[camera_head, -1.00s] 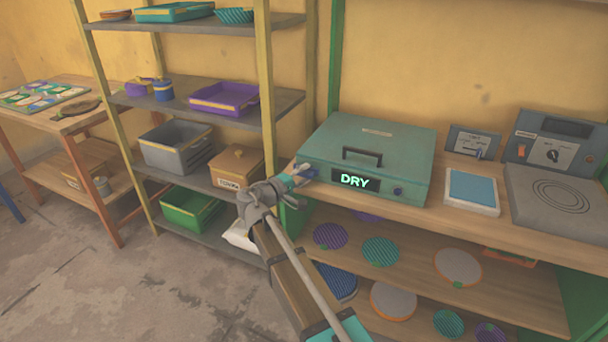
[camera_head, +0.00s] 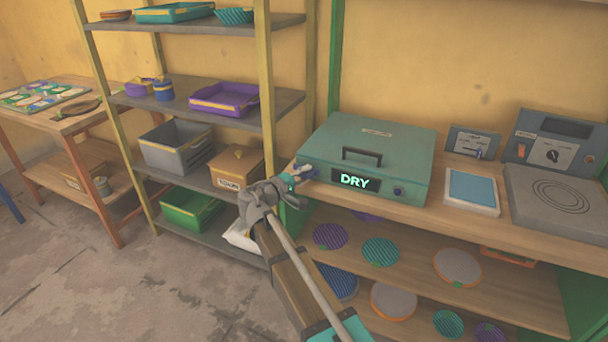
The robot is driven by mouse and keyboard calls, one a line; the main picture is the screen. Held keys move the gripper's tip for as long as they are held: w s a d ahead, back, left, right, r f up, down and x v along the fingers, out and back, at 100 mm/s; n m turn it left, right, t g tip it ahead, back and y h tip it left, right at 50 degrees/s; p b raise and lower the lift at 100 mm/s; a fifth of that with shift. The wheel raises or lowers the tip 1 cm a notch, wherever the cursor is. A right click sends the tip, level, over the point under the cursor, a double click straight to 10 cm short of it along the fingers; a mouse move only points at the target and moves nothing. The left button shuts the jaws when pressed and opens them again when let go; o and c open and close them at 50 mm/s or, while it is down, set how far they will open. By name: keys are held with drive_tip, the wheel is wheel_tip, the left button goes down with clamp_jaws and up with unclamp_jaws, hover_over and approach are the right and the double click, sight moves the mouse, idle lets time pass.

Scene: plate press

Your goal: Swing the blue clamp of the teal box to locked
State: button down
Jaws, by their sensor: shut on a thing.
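The teal box (camera_head: 395,153) stands on the wooden bench with its lid down. It has a dark handle on top and a lit "DRY" display (camera_head: 354,181) on its front. The small blue clamp (camera_head: 308,172) is at the box's front left corner, left of the display, partly covered by my gripper. The clamp's exact angle is too small to tell.
Right of the box are a blue-topped pad (camera_head: 471,190), a small switch unit (camera_head: 473,143) and a grey hotplate (camera_head: 560,196). A shelf rack (camera_head: 215,178) stands close on the left. Round plates lie on the shelf below the bench.

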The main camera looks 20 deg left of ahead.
drive_tip(key=m+g+y+p, duration=0.1)
drive_tip(key=m+p, duration=0.2)
drive_tip(key=shift+r+m, duration=0.15)
drive_tip(key=shift+m, duration=0.15)
drive_tip(key=m+g+y+p, duration=0.1)
drive_tip(key=m+p, duration=0.1)
drive_tip(key=m, duration=0.1)
drive_tip(key=shift+d+m+y, duration=0.1)
drive_tip(key=shift+m+y, duration=0.2)
drive_tip(key=shift+y, duration=0.1)
drive_tip(key=m+y+p, duration=0.1)
drive_tip(key=m+y, duration=0.1)
drive_tip(key=m, duration=0.1)
drive_tip(key=shift+s+g, duration=0.1)
drive_tip(key=shift+g, duration=0.2)
drive_tip(key=shift+f+m+y+p, duration=0.2)
drive_tip(key=shift+m+y+p, duration=0.3)
drive_tip(key=shift+m+y, duration=0.85)
drive_tip(key=shift+m, duration=0.25)
drive_tip(key=c, duration=0.6)
unclamp_jaws()
drive_tip(key=shift+c, duration=0.2)
